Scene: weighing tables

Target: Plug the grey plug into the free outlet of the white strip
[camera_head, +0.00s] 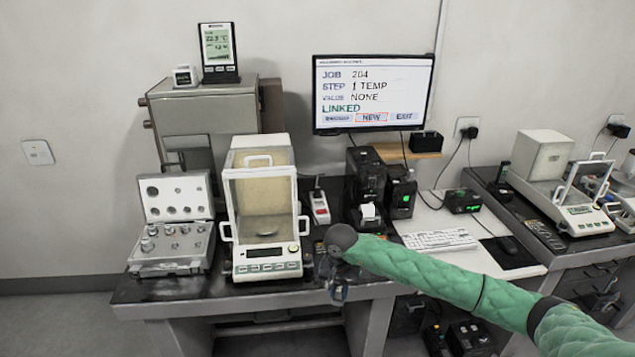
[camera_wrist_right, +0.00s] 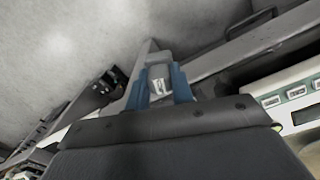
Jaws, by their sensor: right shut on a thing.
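The white strip (camera_head: 320,208) stands on the dark table between the glass-fronted balance and the black printer. It shows a red part, and a cord runs at its far end. Its outlets are too small to tell apart. My right gripper (camera_head: 338,293) is low at the table's front edge, in front of and below the strip. In the right wrist view its blue fingers (camera_wrist_right: 160,82) are shut on a small pale grey piece, the grey plug (camera_wrist_right: 159,86). In the head view the plug is not clear. My left gripper is not in view.
The balance (camera_head: 265,254) stands close left of my right gripper, with an open weight case (camera_head: 178,228) beyond it. The black printer (camera_head: 365,185) is behind my right arm. A keyboard (camera_head: 440,240) and mouse lie to the right. Little table is clear around the strip.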

